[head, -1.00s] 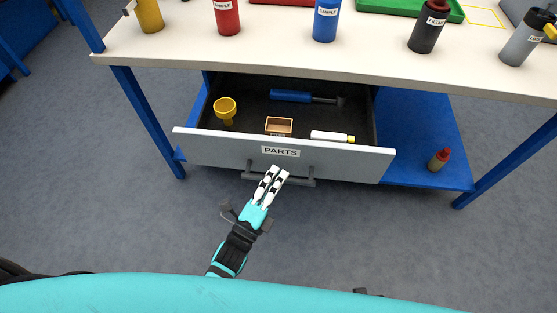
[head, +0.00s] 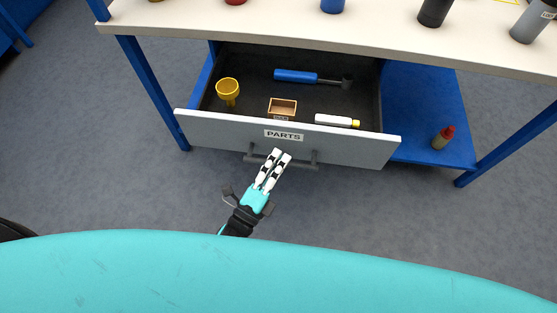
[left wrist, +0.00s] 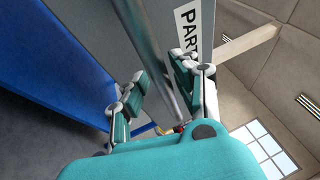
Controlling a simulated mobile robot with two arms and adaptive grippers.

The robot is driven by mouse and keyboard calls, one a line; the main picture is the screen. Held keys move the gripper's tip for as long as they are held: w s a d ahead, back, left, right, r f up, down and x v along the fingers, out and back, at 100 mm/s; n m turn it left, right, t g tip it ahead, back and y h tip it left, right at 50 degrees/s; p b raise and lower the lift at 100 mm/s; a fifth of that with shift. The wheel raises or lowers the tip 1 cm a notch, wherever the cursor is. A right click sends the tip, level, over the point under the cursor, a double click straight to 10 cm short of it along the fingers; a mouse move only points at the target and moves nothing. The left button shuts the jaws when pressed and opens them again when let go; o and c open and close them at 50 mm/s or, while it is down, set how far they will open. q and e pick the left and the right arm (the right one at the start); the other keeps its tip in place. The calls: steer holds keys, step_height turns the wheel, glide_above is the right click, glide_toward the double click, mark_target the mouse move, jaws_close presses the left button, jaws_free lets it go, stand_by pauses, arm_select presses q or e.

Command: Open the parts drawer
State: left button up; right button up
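The parts drawer (head: 345,147), with a grey front labelled PARTS, stands well open under the bench. Its dark handle (head: 310,163) runs across the front below the label. My left gripper (head: 280,156) is at the handle, fingers pointing at the drawer front. In the left wrist view the handle bar (left wrist: 150,45) passes between the two fingers (left wrist: 157,68), which are drawn in around it; contact on the left finger is hard to tell. My right gripper is not in view.
The drawer holds a yellow funnel (head: 228,90), a blue-handled tool (head: 297,76), a small open box (head: 282,107) and a white tube (head: 334,120). Bottles stand on the bench top (head: 300,25). A red-capped bottle (head: 443,138) is on the blue lower shelf (head: 425,110). Floor before the drawer is clear.

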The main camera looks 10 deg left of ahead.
arm_select(q)
steer(key=shift+o, duration=0.6)
steer(key=shift+r, duration=0.1)
steer(key=v, duration=1.2)
